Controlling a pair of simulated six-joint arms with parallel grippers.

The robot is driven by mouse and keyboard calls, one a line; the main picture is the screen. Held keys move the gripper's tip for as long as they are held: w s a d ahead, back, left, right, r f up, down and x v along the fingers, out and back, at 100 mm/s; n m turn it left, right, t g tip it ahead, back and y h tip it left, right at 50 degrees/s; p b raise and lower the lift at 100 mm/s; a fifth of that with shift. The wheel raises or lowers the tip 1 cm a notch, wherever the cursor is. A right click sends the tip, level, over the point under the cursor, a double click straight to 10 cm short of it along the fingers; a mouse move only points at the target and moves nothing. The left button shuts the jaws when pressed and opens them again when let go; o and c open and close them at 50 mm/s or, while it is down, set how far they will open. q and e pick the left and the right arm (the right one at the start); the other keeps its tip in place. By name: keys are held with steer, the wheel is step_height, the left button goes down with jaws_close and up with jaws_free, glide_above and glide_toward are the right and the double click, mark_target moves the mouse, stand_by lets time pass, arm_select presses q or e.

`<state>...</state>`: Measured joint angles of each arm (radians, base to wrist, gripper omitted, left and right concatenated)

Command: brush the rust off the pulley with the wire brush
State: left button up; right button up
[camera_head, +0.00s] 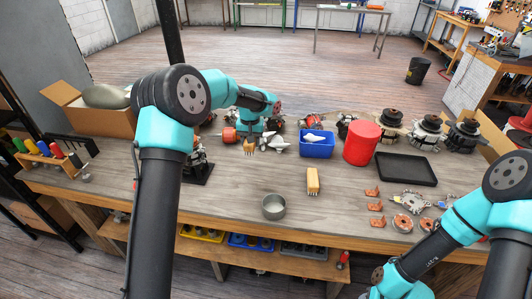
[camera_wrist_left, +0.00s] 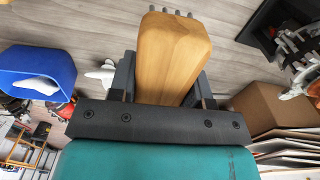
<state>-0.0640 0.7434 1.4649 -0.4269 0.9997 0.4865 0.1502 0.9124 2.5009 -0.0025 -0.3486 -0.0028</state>
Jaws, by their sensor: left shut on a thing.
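My left gripper (camera_head: 250,137) is shut on a wooden block with short metal bristles, which looks like the wire brush (camera_head: 249,148). In the left wrist view the brush (camera_wrist_left: 170,55) sits between the fingers, its bristles at the end away from the palm. A similar wooden block with bristles (camera_head: 313,181) lies on the bench, apart from the gripper. A black stand with a metal part (camera_head: 197,172) is left of the held brush, partly behind my arm. I cannot tell which part is the pulley.
A blue bin (camera_head: 317,150), red canister (camera_head: 362,144) and black tray (camera_head: 407,169) stand right of the held brush. A metal cup (camera_head: 273,207) is near the front edge. Alternators (camera_head: 428,132) and copper parts (camera_head: 403,223) occupy the right side. The bench's front middle is mostly clear.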

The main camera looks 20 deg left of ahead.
arm_select(q)
steer(key=s+a+r, duration=0.1)
steer(key=a+r, duration=0.5)
steer(key=a, duration=0.4)
steer(key=s+a+r, duration=0.2)
steer(key=a+r, duration=0.3)
steer(key=a, duration=0.5)
steer(key=shift+s+r, duration=0.25)
steer(key=shift+r, duration=0.1)
steer(key=shift+f, duration=0.1)
